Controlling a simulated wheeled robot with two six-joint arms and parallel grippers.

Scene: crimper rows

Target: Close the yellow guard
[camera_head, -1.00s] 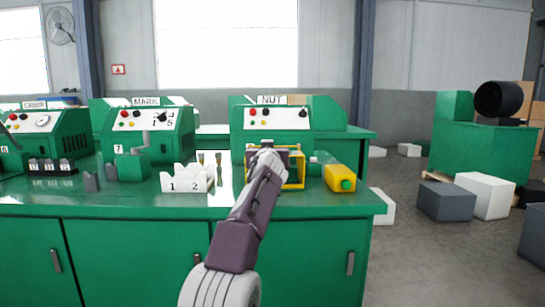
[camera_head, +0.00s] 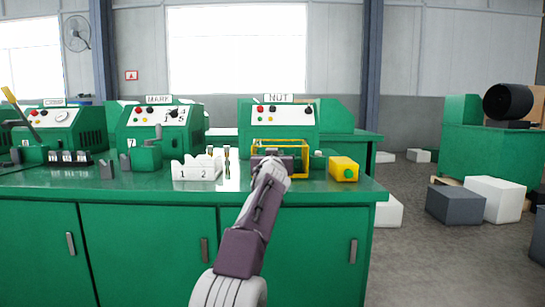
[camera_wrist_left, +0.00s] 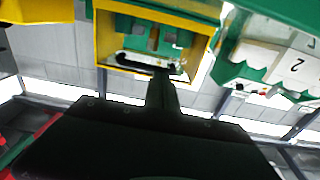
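The yellow guard (camera_head: 309,160) is a box-shaped frame in front of the NUT machine (camera_head: 278,117) on the green bench. My left gripper (camera_head: 271,162) is in front of the guard's left part and hides some of it. In the left wrist view the guard's yellow frame (camera_wrist_left: 104,40) fills the upper middle, with a dark bar across its opening. The left gripper's fingers (camera_wrist_left: 162,82) show there as one narrow dark shape, together, reaching to that bar. I cannot tell whether they touch it. My right gripper is not in view.
A white block marked 1 and 2 (camera_head: 196,170) stands left of the guard, with metal pins beside it. A yellow box (camera_head: 343,169) sits to the right near the bench end. MARK (camera_head: 160,118) and CRIMP machines stand further left. Grey and white blocks lie on the floor at right.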

